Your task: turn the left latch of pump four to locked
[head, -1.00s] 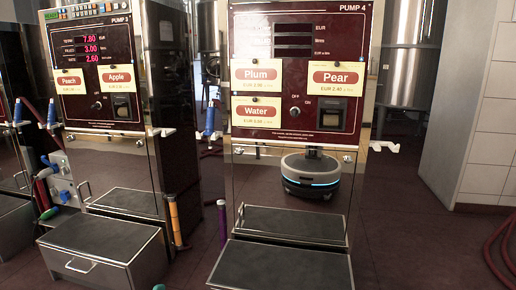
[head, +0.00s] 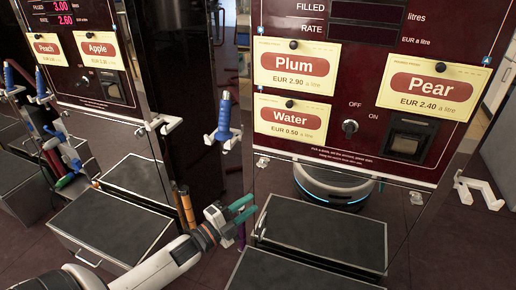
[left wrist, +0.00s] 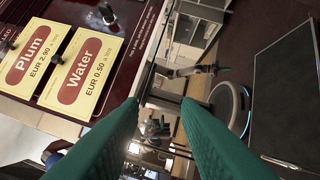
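Pump four's dark red panel (head: 345,130) faces me in the head view, above a mirror-like lower door. The left latch (head: 262,162) is a small metal piece at the panel's lower left edge; its turn position is too small to tell. The right latch (head: 416,197) sits at the lower right edge. My left gripper (head: 246,207) has green fingers, open and empty, below and left of the left latch, apart from it. In the left wrist view the open fingers (left wrist: 160,105) point at the panel's lower edge; I cannot make out the latch there. My right gripper is not in view.
A blue-handled nozzle (head: 224,118) hangs left of pump four, close above my left gripper. A step box (head: 325,235) stands before the pump. A white hook (head: 478,190) juts out at right. Pump three (head: 75,50) stands at left.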

